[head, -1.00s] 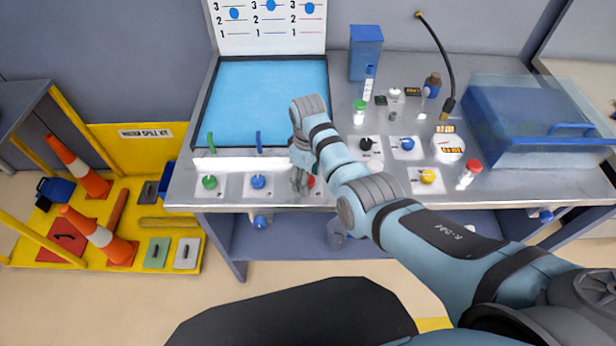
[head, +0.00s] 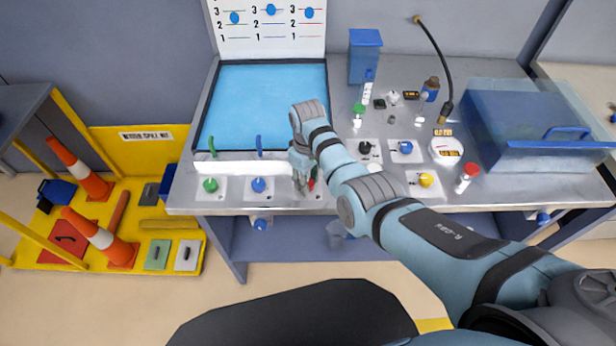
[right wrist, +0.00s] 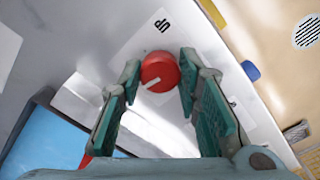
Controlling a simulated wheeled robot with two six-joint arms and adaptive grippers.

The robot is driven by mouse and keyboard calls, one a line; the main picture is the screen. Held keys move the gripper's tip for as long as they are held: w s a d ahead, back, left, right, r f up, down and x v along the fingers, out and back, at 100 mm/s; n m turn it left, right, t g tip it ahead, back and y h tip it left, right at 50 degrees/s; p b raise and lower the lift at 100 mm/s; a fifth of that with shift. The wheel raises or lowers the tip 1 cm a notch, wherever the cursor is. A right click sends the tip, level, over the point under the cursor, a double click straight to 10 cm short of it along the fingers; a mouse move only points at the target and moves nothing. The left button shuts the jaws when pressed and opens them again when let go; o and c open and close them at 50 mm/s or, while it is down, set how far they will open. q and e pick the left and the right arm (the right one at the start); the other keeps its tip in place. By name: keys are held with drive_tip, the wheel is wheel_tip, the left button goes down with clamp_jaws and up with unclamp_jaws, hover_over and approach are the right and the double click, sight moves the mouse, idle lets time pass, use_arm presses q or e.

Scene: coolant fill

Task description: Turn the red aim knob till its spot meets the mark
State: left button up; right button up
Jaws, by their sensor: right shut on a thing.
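The red aim knob (right wrist: 160,72) is round with a white pointer line and sits on a white plate (right wrist: 135,48). My right gripper (right wrist: 160,84) has its two green-padded fingers on either side of the knob and is shut on it. In the head view, my right gripper (head: 304,178) is low at the bench's front, and only a bit of the red knob (head: 311,184) shows. The blue panel (head: 262,100) behind the knobs looks plain. My left gripper is not in view.
A green knob (head: 210,185) and a blue knob (head: 258,184) stand left of my gripper. Black (head: 366,147) and yellow knobs (head: 426,179), a red-capped vial (head: 468,177) and a clear blue box (head: 530,125) are to the right. A scale board (head: 268,27) stands behind.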

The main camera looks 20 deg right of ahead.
drive_tip(key=shift+r+m+p, duration=0.15)
drive_tip(key=shift+m+p, duration=0.35)
drive_tip(key=shift+m, duration=0.7)
drive_tip(key=shift+w+m+p, duration=0.1)
drive_tip(key=shift+m+p, duration=0.25)
drive_tip(key=shift+m, duration=1.05)
drive_tip(key=o, duration=1.1)
drive_tip(key=shift+o, duration=0.2)
drive_tip(key=shift+r, duration=0.15)
wheel_tip(320, 180, up, 12)
drive_tip(key=shift+f, duration=0.25)
